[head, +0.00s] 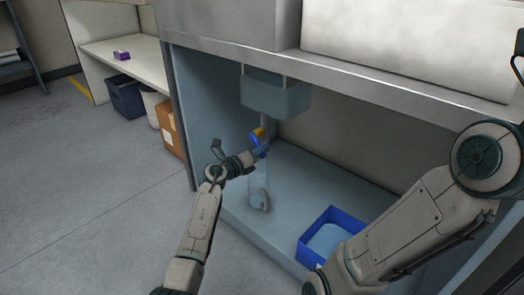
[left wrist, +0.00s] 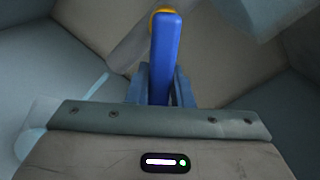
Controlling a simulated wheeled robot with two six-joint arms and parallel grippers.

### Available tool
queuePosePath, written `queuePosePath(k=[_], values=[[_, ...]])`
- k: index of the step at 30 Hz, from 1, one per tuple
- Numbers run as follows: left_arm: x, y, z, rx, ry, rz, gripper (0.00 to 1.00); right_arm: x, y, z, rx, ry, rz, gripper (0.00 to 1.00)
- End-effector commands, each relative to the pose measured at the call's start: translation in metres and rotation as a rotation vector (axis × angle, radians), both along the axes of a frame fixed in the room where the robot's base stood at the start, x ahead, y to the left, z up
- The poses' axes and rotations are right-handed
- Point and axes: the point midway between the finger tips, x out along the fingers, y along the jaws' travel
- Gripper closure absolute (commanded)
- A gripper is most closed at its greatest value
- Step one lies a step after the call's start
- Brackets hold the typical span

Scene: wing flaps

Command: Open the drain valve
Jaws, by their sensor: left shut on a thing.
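The drain valve hangs on a grey pipe below a blue-grey tank (head: 275,98) under the bench. Its blue handle (left wrist: 166,55) stands upright in the left wrist view, with a yellow part (left wrist: 163,12) at its far end. In the head view the yellow part (head: 258,132) shows just above my left gripper (head: 259,150). My left gripper is shut on the blue handle, with one finger on each side of it in the left wrist view. My right arm crosses the right side of the head view, but its gripper is out of the picture.
A clear container (head: 258,185) stands on the floor of the bay below the valve. A blue open bin (head: 329,235) stands to its right. The bay's left wall is close to my left gripper. A cardboard box (head: 168,128) stands outside at the left.

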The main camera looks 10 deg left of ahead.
Motion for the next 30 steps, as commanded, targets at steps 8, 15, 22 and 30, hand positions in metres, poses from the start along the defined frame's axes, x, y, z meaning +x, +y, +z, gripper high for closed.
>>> queuePosePath(k=[8,15,22,30], values=[[0.006,0.009,-0.011,0.201,-0.144,-0.001,1.0,0.002,0.0,-0.012,-0.004,0.012,0.001,0.64],[0.01,0.015,-0.014,0.337,-0.241,-0.001,1.0,0.004,0.001,-0.019,-0.008,0.026,0.003,0.64],[0.013,0.019,-0.014,0.414,-0.297,-0.001,1.0,0.006,0.001,-0.023,-0.011,0.036,0.005,0.64],[0.014,0.02,-0.014,0.446,-0.32,-0.001,1.0,0.006,0.001,-0.024,-0.011,0.037,0.006,0.64]])
